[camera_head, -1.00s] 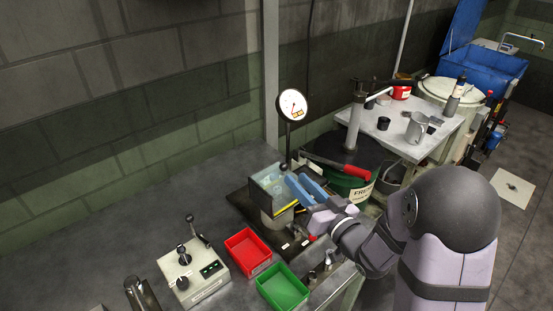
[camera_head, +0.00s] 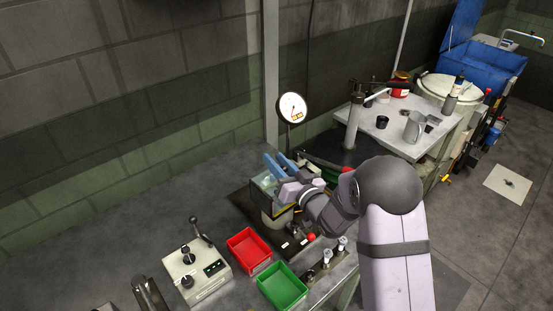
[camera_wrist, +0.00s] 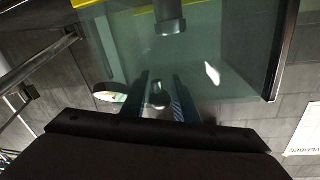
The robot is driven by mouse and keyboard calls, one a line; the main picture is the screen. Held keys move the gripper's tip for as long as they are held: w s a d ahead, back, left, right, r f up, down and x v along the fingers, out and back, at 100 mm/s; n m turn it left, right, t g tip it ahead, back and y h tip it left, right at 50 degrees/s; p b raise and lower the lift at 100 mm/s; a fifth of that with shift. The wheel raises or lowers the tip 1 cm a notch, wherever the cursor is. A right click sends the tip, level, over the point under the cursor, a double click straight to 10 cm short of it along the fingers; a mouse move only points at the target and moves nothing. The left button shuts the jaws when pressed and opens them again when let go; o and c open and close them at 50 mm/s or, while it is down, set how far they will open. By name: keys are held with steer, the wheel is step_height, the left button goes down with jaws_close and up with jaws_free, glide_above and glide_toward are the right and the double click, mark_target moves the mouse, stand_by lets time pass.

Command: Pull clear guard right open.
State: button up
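The clear guard (camera_head: 266,181) is a see-through box on the small machine on the bench. It shows in the wrist view as a large greenish transparent panel (camera_wrist: 235,45) with a dark right edge. I cannot tell whether a finger touches the guard.
A round gauge (camera_head: 292,107) stands behind the machine. A red bin (camera_head: 248,250), a green bin (camera_head: 282,288) and a control box (camera_head: 196,273) sit in front. A small white table (camera_head: 400,130) stands at the right. The bench's left part is clear.

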steer(key=shift+c, duration=0.7)
jaws_close()
steer(key=w+d+b, duration=0.2)
steer(key=w+d, duration=0.3)
steer(key=shift+w, duration=0.25)
steer(key=shift+d, duration=0.1)
steer(key=shift+o, duration=0.7)
jaws_free()
steer(key=shift+s, duration=0.1)
steer(key=b+v, duration=0.2)
steer(key=v, duration=0.5)
steer(key=shift+b, duration=0.4)
